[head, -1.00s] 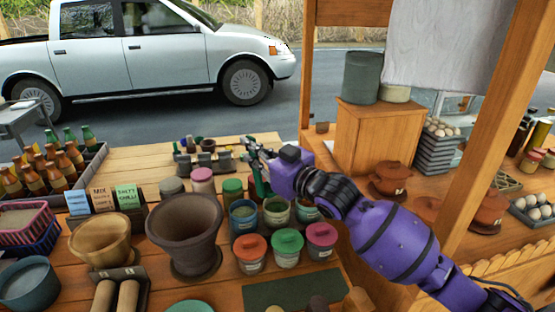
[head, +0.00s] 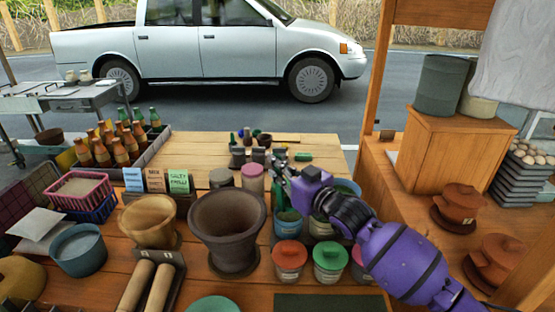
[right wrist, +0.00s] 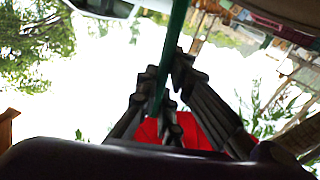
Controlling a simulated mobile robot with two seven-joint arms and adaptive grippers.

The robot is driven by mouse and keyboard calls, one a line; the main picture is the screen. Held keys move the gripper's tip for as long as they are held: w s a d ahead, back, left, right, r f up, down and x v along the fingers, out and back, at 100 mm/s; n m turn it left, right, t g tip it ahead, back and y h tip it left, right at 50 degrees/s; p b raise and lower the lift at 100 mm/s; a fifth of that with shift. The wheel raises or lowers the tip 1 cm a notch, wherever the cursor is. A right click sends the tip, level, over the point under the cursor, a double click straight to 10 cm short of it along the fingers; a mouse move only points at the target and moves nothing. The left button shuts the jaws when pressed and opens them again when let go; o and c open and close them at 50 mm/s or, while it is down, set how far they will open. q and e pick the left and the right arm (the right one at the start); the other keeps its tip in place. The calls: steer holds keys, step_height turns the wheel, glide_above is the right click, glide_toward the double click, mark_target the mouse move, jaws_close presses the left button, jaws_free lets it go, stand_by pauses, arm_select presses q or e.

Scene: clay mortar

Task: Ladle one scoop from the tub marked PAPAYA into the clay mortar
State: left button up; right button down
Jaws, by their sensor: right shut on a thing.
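The brown clay mortar (head: 226,246) stands upright on the wooden counter, left of my right gripper (head: 281,174). My right gripper is shut on a thin green handle (right wrist: 173,50), which runs up between the fingers in the right wrist view. I take it for the ladle's handle; its scoop end cannot be made out. In the head view the gripper is above the tubs, to the right of and beyond the mortar's rim. An open blue tub (head: 288,226) is just below it. No tub label is legible, so I cannot tell which is PAPAYA. My left gripper is not in view.
Tubs with red (head: 290,254) and green (head: 330,255) lids stand in front of the open ones. A lighter wooden mortar (head: 150,222) and two pestles (head: 147,285) are on the left. Bottles (head: 113,148) stand further left. A wooden post (head: 377,75) rises behind on the right.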

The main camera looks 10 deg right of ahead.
mark_target(279, 188)
step_height(279, 188, down, 2)
steer(key=shift+f, duration=0.1)
step_height(279, 188, down, 4)
steer(key=shift+f+b, duration=0.15)
steer(key=shift+b, duration=0.75)
steer(key=shift+f, duration=0.5)
steer(key=shift+r, duration=0.1)
